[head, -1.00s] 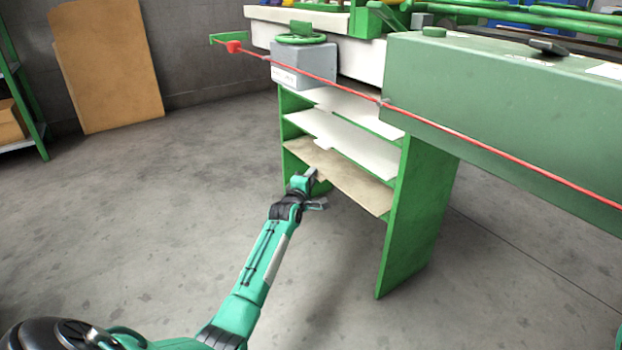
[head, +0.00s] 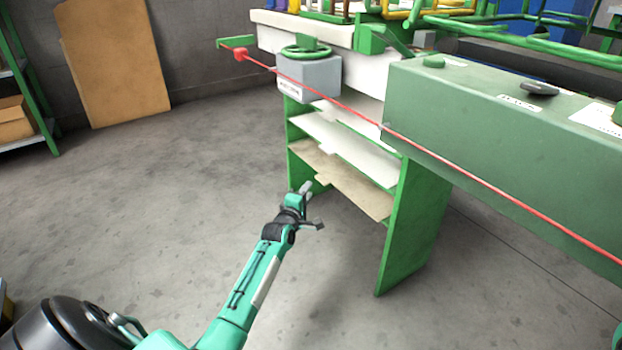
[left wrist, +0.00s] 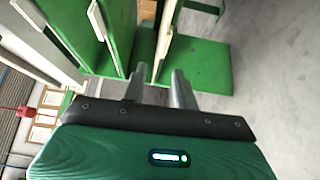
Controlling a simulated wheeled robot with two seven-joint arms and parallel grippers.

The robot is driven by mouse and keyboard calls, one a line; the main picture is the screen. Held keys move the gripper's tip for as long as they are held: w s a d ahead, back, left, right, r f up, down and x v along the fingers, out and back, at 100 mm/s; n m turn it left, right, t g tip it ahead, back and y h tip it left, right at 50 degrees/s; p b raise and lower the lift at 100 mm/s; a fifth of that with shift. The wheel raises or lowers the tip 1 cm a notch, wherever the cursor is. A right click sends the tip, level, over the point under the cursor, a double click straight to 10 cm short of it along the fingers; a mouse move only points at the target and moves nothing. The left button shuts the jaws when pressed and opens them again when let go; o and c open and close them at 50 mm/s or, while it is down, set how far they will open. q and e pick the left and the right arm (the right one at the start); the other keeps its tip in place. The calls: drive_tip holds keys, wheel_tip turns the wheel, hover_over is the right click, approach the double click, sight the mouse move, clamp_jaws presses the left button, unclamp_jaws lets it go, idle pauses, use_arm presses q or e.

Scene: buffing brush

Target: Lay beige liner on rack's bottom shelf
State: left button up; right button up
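The beige liner (head: 350,183) lies along the lowest visible shelf of the green rack (head: 412,225). It looks roughly flat, with a small tab at its front edge. In the left wrist view the pale liner edge (left wrist: 161,42) shows beyond the fingers. My left gripper (head: 313,207) is in front of and a little below that edge, apart from it. In the left wrist view its two fingers (left wrist: 157,88) are spread with nothing between them.
White liners (head: 345,143) lie on the shelves above. A grey box with a green handwheel (head: 308,75) and a red cord (head: 440,152) hang over the rack's front. A green machine housing (head: 490,110) juts out at right. The floor (head: 180,200) at left is clear.

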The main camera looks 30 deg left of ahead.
use_arm(q)
drive_tip(key=shift+p+v, duration=1.25)
drive_tip(key=shift+v, duration=1.1)
